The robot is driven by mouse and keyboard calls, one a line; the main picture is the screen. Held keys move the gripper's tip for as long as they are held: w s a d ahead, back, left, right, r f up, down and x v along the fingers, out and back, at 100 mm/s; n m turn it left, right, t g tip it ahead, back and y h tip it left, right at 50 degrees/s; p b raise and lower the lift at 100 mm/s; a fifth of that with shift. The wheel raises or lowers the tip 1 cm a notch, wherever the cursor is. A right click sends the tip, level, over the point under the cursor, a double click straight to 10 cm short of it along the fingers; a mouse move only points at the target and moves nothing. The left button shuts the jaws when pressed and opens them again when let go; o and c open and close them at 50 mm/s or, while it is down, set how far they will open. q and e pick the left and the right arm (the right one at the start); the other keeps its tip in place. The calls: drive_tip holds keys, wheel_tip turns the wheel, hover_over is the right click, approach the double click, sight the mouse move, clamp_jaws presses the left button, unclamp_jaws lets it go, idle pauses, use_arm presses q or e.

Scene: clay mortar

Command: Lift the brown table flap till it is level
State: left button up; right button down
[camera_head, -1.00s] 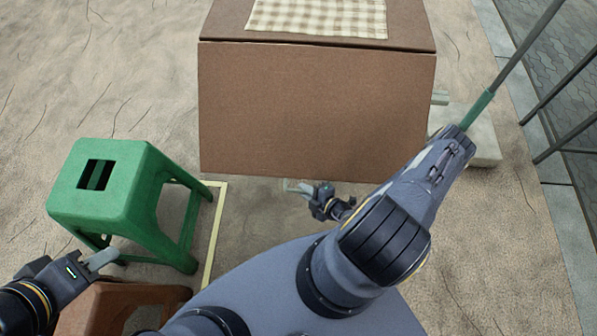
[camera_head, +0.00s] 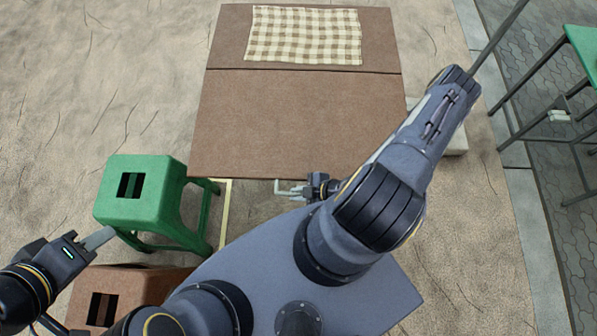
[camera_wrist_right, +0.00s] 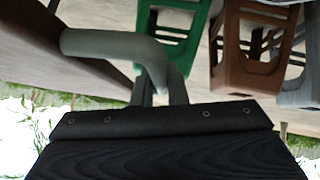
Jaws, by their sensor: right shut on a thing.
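The brown table flap (camera_head: 290,125) hangs from a seam along the near edge of the brown tabletop (camera_head: 385,40). In the head view it looks nearly in line with the top; I cannot tell whether it is exactly level. My right gripper (camera_head: 292,189) is at the flap's near edge, shut on a curved grey handle (camera_wrist_right: 110,45). In the right wrist view the flap (camera_wrist_right: 75,62) is at the left, beside this handle. My left gripper (camera_head: 98,238) is away from the flap, near the green stool; whether its fingers are apart is unclear.
A checked cloth (camera_head: 304,36) lies on the tabletop. The green stool (camera_head: 140,190) stands left of the flap, with a brown stool (camera_head: 135,285) nearer me. A green table (camera_head: 582,50) stands at the far right beyond the kerb. The ground left of the tabletop is clear.

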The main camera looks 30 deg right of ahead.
drive_tip(key=shift+s+r+p, duration=0.1)
drive_tip(key=shift+r+p, duration=0.35)
drive_tip(key=shift+r, duration=0.55)
drive_tip(key=c, duration=1.5)
unclamp_jaws()
drive_tip(key=shift+o, duration=0.2)
drive_tip(key=p+v, duration=0.3)
drive_tip(key=v, duration=0.4)
drive_tip(key=shift+d+r, duration=0.3)
